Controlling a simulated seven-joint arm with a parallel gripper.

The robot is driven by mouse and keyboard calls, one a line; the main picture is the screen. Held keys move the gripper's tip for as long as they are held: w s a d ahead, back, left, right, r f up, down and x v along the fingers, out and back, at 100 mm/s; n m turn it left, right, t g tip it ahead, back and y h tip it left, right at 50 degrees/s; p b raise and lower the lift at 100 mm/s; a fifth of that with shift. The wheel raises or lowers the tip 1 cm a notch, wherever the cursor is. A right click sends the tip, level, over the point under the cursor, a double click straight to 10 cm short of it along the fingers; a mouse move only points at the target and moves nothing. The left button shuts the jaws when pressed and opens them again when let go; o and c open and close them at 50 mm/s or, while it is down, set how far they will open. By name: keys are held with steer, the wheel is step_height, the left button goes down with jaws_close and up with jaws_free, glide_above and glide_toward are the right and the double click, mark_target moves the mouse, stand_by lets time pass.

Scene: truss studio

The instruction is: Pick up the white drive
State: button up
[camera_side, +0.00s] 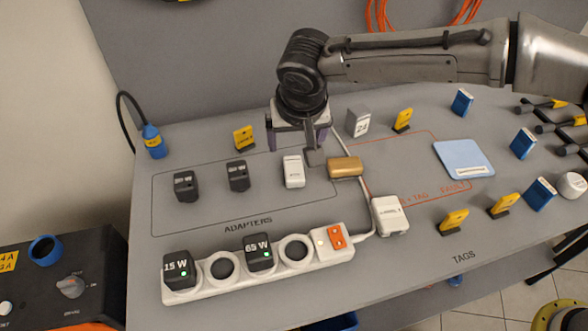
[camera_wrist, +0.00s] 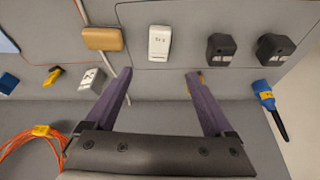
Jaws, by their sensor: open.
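A small white block with dark lettering, which looks like the white drive (camera_side: 294,172), lies inside the outlined ADAPTERS area in the side view. In the wrist view the white drive (camera_wrist: 160,43) is just beyond the fingertips, lined up with the gap between them. My gripper (camera_side: 293,147) is open and empty, above and behind the drive in the side view. Its two purple fingers also show in the wrist view (camera_wrist: 159,74), spread apart and not touching the drive. The height of the fingertips above the board is hard to tell.
A tan block (camera_side: 345,167) sits close right of the drive. Two black adapters (camera_side: 238,176) stand to its left. A white power strip (camera_side: 235,290) with two plugged adapters lies in front. A white cable runs behind the tan block. A grey block (camera_side: 357,122) stands behind.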

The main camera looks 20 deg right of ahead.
glide_above(294, 167)
steer(key=s, duration=0.2)
steer(key=f, duration=0.7)
steer(key=shift+s+a, duration=0.2)
steer(key=shift+a, duration=0.05)
steer(key=shift+x, duration=2.55)
steer(key=shift+s, duration=0.15)
jaws_close()
